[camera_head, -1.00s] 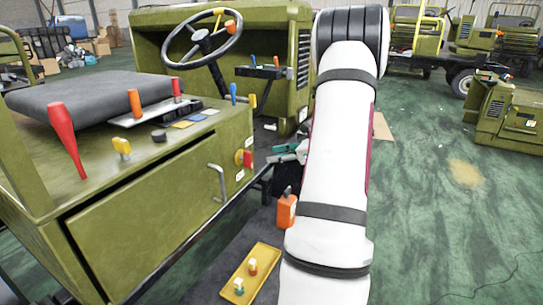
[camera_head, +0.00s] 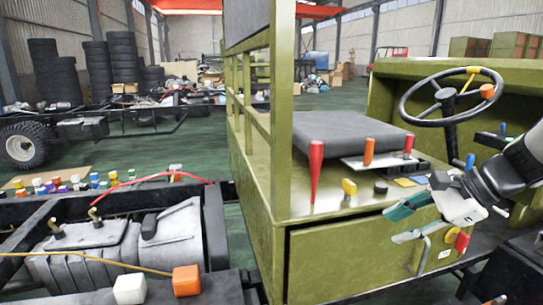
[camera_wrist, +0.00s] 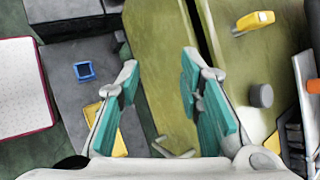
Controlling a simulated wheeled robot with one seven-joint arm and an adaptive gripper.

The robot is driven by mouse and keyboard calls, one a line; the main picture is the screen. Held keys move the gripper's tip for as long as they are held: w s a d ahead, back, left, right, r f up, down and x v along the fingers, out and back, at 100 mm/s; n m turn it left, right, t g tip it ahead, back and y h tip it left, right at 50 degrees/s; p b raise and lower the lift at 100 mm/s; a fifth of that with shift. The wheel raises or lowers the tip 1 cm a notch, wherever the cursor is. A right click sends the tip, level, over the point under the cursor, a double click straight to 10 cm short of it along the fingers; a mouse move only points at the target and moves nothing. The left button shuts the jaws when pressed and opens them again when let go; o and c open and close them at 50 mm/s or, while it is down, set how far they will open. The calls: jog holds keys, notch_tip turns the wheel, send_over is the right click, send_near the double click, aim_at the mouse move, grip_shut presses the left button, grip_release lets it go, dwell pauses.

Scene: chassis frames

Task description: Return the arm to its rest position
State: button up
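My gripper (camera_head: 398,222) enters from the right of the head view, with its two teal-padded fingers pointing left. The fingers are spread and nothing shows between them. It hangs in front of the olive cabinet (camera_head: 345,265), near the cabinet's metal handle (camera_head: 424,254). In the wrist view my gripper (camera_wrist: 160,72) is also open and empty, with the cabinet's olive panel beyond the fingers. Whether a finger touches the cabinet, I cannot tell. Most of my arm is outside the head view.
A steering wheel (camera_head: 450,97) is behind my gripper. An open vehicle chassis (camera_head: 90,250) with orange (camera_head: 186,281) and white (camera_head: 130,289) blocks is at left.

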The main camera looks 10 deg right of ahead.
jog(key=s+a+r+n+g+h+p, duration=0.1)
jog(key=s+a+r+n+h+p, duration=0.1)
jog(key=s+a+n, duration=0.5)
jog(key=s+a+r+n+h+p, duration=0.3)
jog(key=s+a+n, duration=0.4)
jog(key=s+n, duration=0.5)
notch_tip(320, 180, up, 2)
jog(key=shift+s+a+g+h, duration=0.3)
jog(key=shift+s+g+h, duration=0.1)
jog(key=shift+s+h, duration=0.15)
dwell(0.8)
